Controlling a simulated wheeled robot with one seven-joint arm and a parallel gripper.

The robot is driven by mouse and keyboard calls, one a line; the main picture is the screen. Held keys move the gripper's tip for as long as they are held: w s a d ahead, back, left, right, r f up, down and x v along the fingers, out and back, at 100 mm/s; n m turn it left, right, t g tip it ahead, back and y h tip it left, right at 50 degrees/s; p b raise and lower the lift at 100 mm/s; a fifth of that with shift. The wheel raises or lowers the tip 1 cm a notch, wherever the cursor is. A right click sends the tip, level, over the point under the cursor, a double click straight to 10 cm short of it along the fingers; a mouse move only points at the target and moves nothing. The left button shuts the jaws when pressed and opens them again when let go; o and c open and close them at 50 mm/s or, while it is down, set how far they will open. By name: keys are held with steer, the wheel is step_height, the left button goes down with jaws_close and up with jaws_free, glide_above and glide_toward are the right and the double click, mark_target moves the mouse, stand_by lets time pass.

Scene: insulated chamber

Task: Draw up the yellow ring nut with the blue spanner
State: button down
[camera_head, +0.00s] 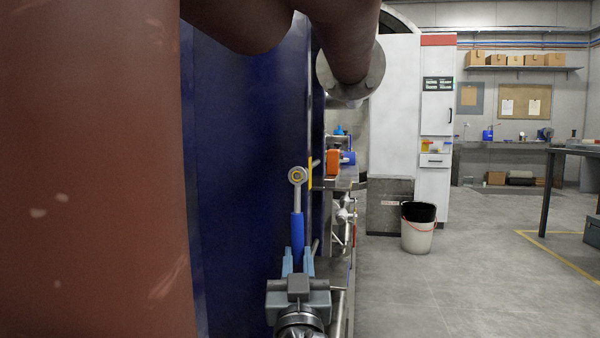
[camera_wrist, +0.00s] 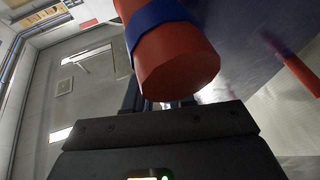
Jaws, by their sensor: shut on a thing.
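My gripper (camera_head: 297,258) is low in the middle of the head view, with its fingers shut on the blue handle of the spanner (camera_head: 297,232). The spanner stands about upright in the picture, its grey ring end (camera_head: 297,168) at the top, in front of the dark blue wall. A yellowish spot shows inside the ring end. I cannot tell whether this is the yellow ring nut or whether the ring is seated on anything. In the wrist view the fingers are partly hidden behind a red cylinder with a blue band (camera_wrist: 178,62), and I cannot make out the spanner.
The dark blue wall (camera_head: 250,150) stands close on the left of the gripper. An orange and blue part (camera_head: 333,162) and metal fittings (camera_head: 343,213) lie just right of the spanner. A white bin (camera_head: 417,236) stands farther right; the floor (camera_head: 470,290) in front is clear.

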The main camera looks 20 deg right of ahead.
steer(key=shift+s+d+n+y+p, duration=0.9)
steer(key=shift+n+p, duration=0.4)
steer(key=shift+p, duration=1.2)
steer(key=shift+s+d+n, duration=0.15)
steer(key=shift+s+n, duration=0.1)
steer(key=shift+n, duration=0.15)
steer(key=shift+s+r+y, duration=0.15)
steer(key=shift+r+y, duration=0.05)
steer(key=shift+y, duration=0.1)
stand_by(0.4)
steer(key=shift+s+a+r, duration=0.1)
steer(key=shift+s+a, duration=0.3)
steer(key=shift+a, duration=0.05)
stand_by(1.5)
